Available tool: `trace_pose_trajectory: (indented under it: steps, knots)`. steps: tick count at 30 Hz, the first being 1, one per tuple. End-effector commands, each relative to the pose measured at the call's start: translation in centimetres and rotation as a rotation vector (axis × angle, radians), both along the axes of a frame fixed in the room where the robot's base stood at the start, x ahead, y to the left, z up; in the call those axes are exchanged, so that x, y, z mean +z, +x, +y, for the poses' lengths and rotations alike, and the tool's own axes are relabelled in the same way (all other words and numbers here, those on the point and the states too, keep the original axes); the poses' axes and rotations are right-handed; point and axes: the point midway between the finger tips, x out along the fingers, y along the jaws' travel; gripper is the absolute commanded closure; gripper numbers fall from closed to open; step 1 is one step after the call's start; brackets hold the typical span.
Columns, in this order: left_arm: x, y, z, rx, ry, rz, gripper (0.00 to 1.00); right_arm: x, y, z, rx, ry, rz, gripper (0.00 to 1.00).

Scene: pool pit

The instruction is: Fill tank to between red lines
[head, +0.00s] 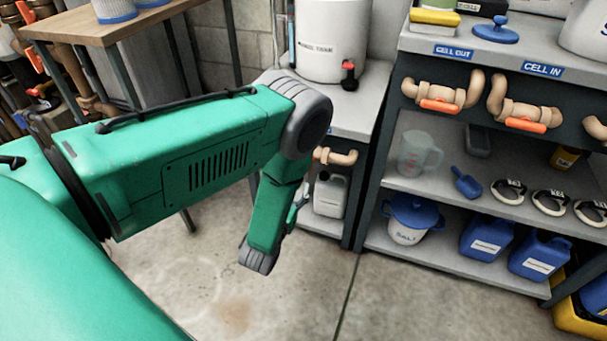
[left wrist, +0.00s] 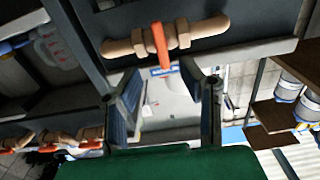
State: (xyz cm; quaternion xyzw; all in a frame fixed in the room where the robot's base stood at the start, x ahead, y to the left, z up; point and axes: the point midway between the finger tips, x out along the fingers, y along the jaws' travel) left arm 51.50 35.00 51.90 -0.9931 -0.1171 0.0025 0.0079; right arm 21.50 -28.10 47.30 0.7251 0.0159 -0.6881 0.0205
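The white tank (head: 333,40) stands on the counter at the top centre of the head view, with a dark label and a red-and-black tap (head: 348,75) low on its front. I cannot make out red lines on it. Below the counter is a beige pipe valve (head: 343,158) with an orange handle, partly hidden by my arm. A beige pipe valve (left wrist: 190,34) with its orange handle (left wrist: 160,45) crosswise to the pipe shows in the left wrist view. My left gripper (left wrist: 170,82) is open and empty, its fingers apart beside this valve. My right gripper is not in view.
A white jug (head: 330,195) stands under the counter. The right shelf holds orange-handled valves (head: 437,105), a clear pitcher (head: 417,155), a blue-lidded salt bucket (head: 408,232) and blue containers (head: 486,236). A wooden table (head: 95,25) stands upper left. The concrete floor (head: 300,300) is clear.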

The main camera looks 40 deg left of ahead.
Motion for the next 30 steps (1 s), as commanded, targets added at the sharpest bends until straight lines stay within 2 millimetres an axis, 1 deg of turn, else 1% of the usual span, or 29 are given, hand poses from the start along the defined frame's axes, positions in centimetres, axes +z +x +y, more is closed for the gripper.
trace_pose_trajectory:
  steps: [1,3,7,24,26,27,29,30]
  knots:
    - [-0.1,-0.8,-0.2,0.000,0.000,0.002,0.66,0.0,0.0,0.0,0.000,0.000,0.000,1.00]
    - [-0.1,-1.5,-0.4,0.000,-0.001,0.001,0.66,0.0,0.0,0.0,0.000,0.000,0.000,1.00]
    - [0.0,-2.3,-0.6,0.000,-0.001,0.001,0.66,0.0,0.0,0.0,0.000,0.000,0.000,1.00]
    - [0.0,-2.4,-0.6,0.000,-0.001,0.004,0.66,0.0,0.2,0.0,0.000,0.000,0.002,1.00]
    - [0.1,-2.5,-0.6,0.000,-0.006,0.032,0.66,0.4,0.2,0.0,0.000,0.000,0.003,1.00]
    - [0.1,-2.8,-0.6,0.000,-0.012,0.072,0.66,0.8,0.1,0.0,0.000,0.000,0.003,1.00]
    - [0.2,-3.5,-0.8,0.001,-0.026,0.170,0.66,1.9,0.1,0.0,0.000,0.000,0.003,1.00]
    - [0.2,-4.4,-0.9,-0.002,-0.040,0.260,0.66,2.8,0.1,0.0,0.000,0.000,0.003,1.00]
